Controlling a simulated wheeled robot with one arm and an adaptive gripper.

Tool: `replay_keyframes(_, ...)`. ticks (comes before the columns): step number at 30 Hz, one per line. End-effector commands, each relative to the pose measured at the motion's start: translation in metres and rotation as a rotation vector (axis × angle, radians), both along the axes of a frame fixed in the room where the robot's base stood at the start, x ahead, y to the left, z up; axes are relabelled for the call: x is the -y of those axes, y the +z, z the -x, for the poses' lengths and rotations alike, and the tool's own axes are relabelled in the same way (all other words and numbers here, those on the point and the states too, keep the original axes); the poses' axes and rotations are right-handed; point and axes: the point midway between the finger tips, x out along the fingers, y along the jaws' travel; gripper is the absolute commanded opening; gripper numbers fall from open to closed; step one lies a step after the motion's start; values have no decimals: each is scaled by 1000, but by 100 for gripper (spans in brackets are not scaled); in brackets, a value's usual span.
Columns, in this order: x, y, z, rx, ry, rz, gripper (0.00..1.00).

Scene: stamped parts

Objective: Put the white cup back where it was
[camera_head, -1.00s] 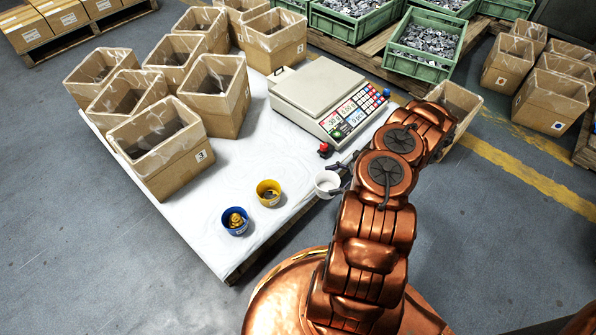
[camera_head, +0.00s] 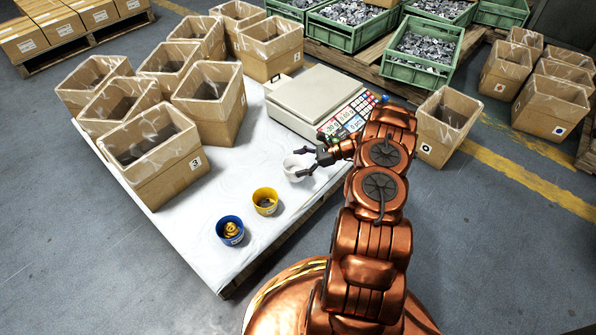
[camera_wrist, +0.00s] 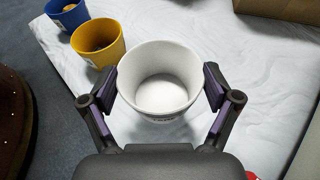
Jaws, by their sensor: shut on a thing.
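The white cup (camera_head: 293,168) is at the right side of the white-covered table, in front of the scale. My gripper (camera_head: 303,163) is shut on it. In the wrist view the white cup (camera_wrist: 158,92) is upright and looks empty, with one finger of my gripper (camera_wrist: 160,92) against each side of it. I cannot tell whether its base touches the table. The yellow cup (camera_head: 265,207) and the blue cup (camera_head: 230,238) stand in a row toward the front left of it.
The scale (camera_head: 317,97) stands just behind the white cup. Several lined cartons (camera_head: 174,182) fill the left and back of the table (camera_head: 183,246). Brass-coloured parts lie in the blue cup. Bare table is open left of the cups.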

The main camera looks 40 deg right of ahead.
Motion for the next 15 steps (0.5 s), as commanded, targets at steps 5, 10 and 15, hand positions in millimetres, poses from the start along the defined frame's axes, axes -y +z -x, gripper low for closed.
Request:
replay_keyframes(5, 0, -28, -1, 1, -1, -1, 60)
replay_keyframes(10, 0, -37, -2, 2, -1, 0, 60)
replay_keyframes(15, 0, -35, -2, 2, -1, 0, 60)
